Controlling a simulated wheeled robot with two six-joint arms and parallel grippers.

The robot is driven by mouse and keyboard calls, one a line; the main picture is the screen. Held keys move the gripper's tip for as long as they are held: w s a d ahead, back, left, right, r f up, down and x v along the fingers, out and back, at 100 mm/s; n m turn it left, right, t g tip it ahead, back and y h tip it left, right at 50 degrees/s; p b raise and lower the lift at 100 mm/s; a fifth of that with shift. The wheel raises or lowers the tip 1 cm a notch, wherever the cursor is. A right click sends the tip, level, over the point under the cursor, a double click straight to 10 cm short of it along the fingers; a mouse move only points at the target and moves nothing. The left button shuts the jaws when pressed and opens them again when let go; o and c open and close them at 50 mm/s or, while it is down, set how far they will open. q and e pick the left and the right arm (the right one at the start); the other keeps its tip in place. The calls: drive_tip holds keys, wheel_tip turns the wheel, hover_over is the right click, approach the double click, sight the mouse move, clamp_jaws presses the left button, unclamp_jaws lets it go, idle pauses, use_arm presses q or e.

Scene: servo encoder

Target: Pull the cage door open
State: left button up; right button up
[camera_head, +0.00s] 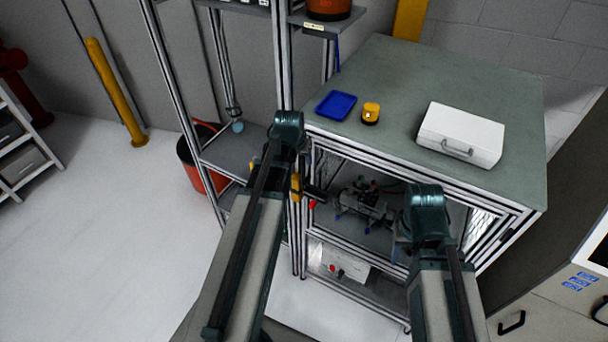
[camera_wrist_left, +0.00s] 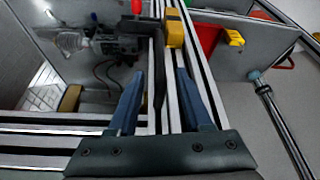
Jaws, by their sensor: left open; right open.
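The cage (camera_head: 420,175) is an aluminium-profile frame under a grey-green top. Its front faces me and machinery shows inside; the door looks closed, though its panel is hard to make out. A black handle-like bar (camera_wrist_left: 158,60) lies along the front upright, beside a yellow block (camera_wrist_left: 174,28). The block also shows in the head view (camera_head: 296,187). My left gripper (camera_wrist_left: 160,75) is open at this upright, its fingers apart on either side of bar and profile; I cannot tell if they touch. My right gripper (camera_head: 399,250) is open, mostly hidden behind its arm, before the cage's right half.
A blue tray (camera_head: 336,105), a yellow-black device (camera_head: 371,112) and a white case (camera_head: 461,134) sit on the cage top. A shelf rack (camera_head: 232,150) with an orange bin (camera_head: 190,160) adjoins on the left. The floor (camera_head: 110,240) at left is clear.

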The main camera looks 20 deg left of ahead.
sight(304, 168)
use_arm(q)
drive_tip(key=b+x, duration=0.6)
drive_tip(key=x, duration=0.2)
drive_tip(key=shift+w+f+b, duration=0.1)
drive_tip(key=shift+f+b, duration=0.1)
drive_tip(key=shift+b, duration=0.1)
clamp_jaws()
idle(1.0)
